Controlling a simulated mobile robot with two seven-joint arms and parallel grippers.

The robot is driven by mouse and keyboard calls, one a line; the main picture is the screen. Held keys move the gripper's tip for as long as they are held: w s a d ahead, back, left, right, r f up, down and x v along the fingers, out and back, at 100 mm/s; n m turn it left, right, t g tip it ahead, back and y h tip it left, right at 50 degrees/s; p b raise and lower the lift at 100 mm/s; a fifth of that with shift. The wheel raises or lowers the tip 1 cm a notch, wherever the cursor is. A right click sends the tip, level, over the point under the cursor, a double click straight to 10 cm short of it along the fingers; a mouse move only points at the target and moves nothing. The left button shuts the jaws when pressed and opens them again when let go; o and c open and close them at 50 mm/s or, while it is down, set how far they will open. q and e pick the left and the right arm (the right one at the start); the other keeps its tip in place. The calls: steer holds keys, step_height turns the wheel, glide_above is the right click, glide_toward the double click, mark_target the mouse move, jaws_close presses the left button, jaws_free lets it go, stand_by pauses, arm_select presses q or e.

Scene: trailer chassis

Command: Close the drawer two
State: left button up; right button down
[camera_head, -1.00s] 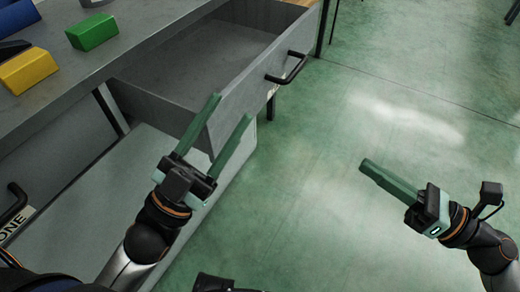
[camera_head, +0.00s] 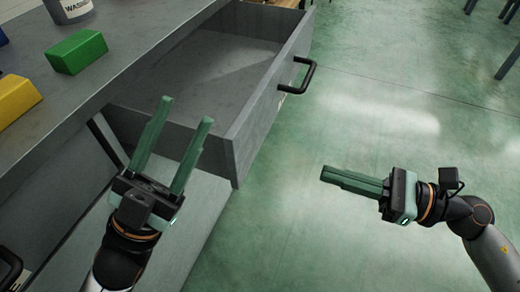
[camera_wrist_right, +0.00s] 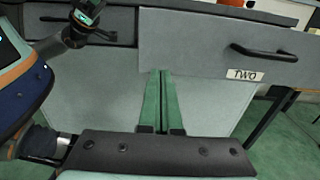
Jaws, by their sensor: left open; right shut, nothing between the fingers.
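The grey drawer two (camera_head: 268,110) stands pulled out from under the tabletop in the head view, its inside empty where visible. Its black handle (camera_head: 311,75) is on the front panel. In the right wrist view the front panel (camera_wrist_right: 190,42) shows a "TWO" label (camera_wrist_right: 245,76) and the handle (camera_wrist_right: 263,53). My left gripper (camera_head: 184,110) is open and empty, in front of the drawer's near side wall in the picture; contact cannot be told. My right gripper (camera_head: 323,174) is shut and empty, out over the floor, apart from the drawer front.
The tabletop (camera_head: 120,75) holds a green block (camera_head: 77,52), a yellow block (camera_head: 14,98) and a grey container (camera_head: 68,10). Another black handle (camera_head: 10,268) is at the lower left.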

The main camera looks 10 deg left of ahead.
mark_target(248, 149)
steer(key=p+x, duration=0.1)
steer(key=x, duration=1.2)
arm_select(q)
steer(key=shift+r, duration=0.75)
steer(key=shift+a, duration=0.15)
